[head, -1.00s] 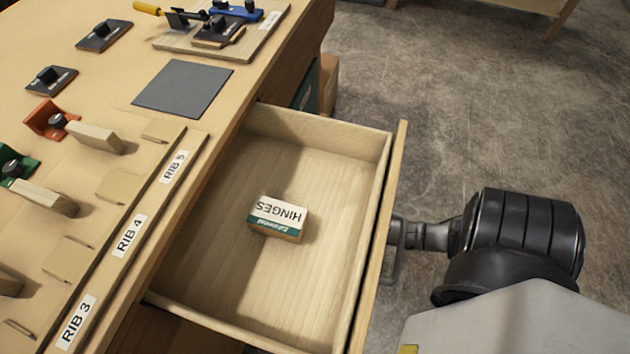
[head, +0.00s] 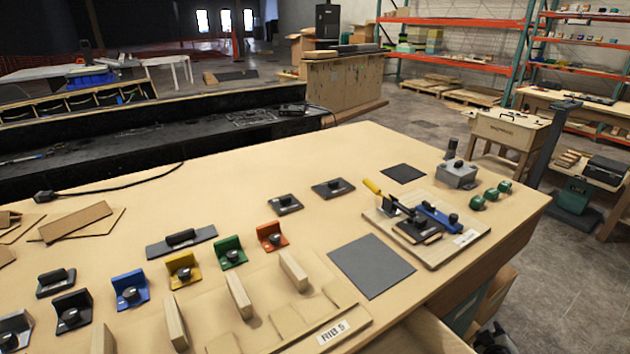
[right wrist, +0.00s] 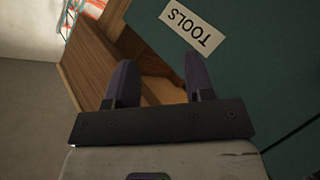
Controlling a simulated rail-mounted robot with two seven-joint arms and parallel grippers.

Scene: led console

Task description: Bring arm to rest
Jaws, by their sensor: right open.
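My right gripper (right wrist: 158,85) is open in the right wrist view. Its two dark fingers are apart with nothing between them. They point toward a brown wooden box (right wrist: 90,62) and a teal panel (right wrist: 245,75) with a white TOOLS label (right wrist: 192,26); I cannot tell the exact gap. In the head view, a dark part of my right arm shows at the bottom right, beyond the bench's front edge. My left gripper is not in view.
The wooden bench (head: 340,145) holds colored clamps, wooden ribs and a grey mat (head: 371,266). The drawer (head: 425,336) shows partly at the bottom edge. Concrete floor lies to the right.

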